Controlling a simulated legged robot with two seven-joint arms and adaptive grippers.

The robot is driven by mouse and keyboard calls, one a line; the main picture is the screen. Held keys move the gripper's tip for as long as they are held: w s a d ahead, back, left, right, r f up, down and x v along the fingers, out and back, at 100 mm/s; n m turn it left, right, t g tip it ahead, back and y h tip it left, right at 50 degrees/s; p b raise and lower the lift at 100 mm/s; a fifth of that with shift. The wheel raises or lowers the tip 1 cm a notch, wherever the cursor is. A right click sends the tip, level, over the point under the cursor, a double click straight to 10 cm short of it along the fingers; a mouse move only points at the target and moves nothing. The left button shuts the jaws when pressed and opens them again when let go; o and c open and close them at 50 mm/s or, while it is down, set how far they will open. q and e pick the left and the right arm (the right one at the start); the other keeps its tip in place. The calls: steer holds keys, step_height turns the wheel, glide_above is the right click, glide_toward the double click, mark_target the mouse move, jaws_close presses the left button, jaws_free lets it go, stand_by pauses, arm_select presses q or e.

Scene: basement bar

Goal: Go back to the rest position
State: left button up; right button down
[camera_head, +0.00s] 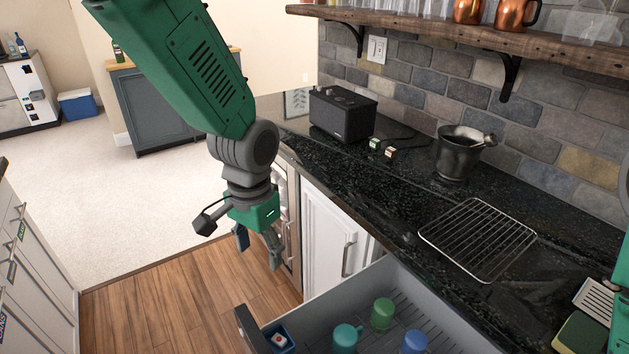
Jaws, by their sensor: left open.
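My left arm comes in from the upper left, and its gripper (258,240) hangs pointing down in front of the cabinet. Its fingers are apart and nothing is between them. It is above the floor, behind the open drawer (340,292) in the picture, and appears apart from it. The drawer holds a green cup (383,314), a teal cup (346,338) and a blue cup (414,342). A green part of my right arm shows at the right edge; its gripper is not visible.
The black counter (400,210) carries a wire rack (478,239), a dark mortar (459,157), a black speaker (342,114) and two small boxes. A sponge (580,334) lies near the right front. A wooden shelf (450,36) overhangs the counter. Open floor (150,200) lies at left.

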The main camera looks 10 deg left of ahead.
arm_select(q)
steer(key=s+a+f+n, duration=0.1)
steer(key=s+f, duration=0.4)
steer(key=f, duration=0.3)
steer(key=s+a+f+n, duration=0.1)
steer(key=s+f, duration=0.5)
steer(key=f, duration=0.2)
steer(key=s+a+f+n, duration=0.1)
steer(key=s+a+f, duration=0.25)
steer(key=s, duration=0.45)
steer(key=s+a+f+n, duration=0.1)
steer(key=s+a+f, duration=0.2)
steer(key=s+f, duration=0.35)
step_height(320, 180, down, 9)
steer(key=w+d+b, duration=0.2)
steer(key=b, duration=1)
steer(key=shift+d+r+m+t, duration=0.2)
steer(key=shift+m+t, duration=0.1)
steer(key=shift+m, duration=0.1)
arm_select(e)
step_height(320, 180, down, 12)
steer(key=d, duration=0.1)
steer(key=shift+d, duration=0.2)
arm_select(q)
steer(key=shift+a, duration=0.15)
arm_select(e)
steer(key=shift+a+f, duration=0.1)
steer(key=shift+a, duration=0.05)
